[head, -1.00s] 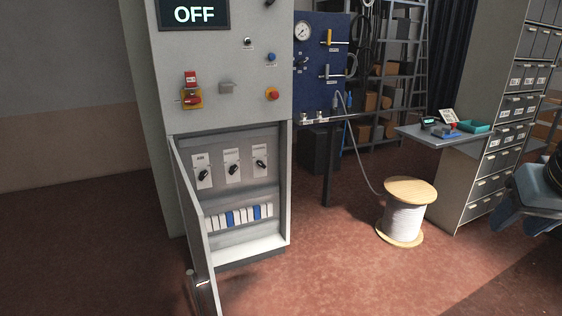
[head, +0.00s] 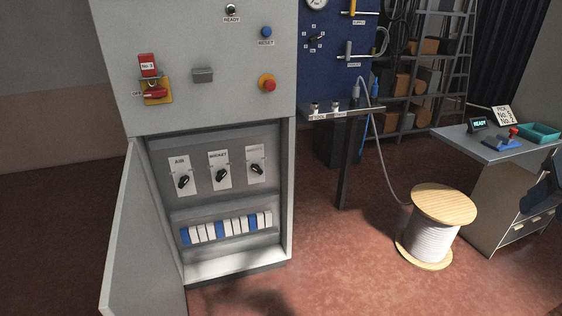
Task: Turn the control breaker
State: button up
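The grey control cabinet (head: 205,118) stands ahead, its lower door (head: 145,245) swung open to the left. Inside the open compartment are three black rotary breaker knobs on white plates: the left one labelled AIR (head: 184,181), the middle one with a label that may read SOCKET (head: 221,175), and the right one (head: 257,169) with a faint, unreadable label. All three knobs sit tilted. Above, a red rotary handle on a yellow plate (head: 155,93) carries a red "No. 3" tag (head: 149,66); "OFF" is printed beside it. My gripper is not in view.
A row of white and blue modules (head: 228,227) sits below the knobs. A red push button (head: 267,83) is on the upper panel. A blue gauge panel (head: 335,50), a wooden cable spool (head: 432,235) and a side desk (head: 490,148) stand right. Red floor between is clear.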

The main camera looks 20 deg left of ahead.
aim_at(255, 167)
jog(key=z, duration=0.75)
jog(key=i, duration=0.15)
jog(key=u, duration=1.95)
jog(key=k, duration=0.8)
jog(key=u, duration=0.2)
jog(key=i, duration=0.8)
jog(key=z, duration=0.05)
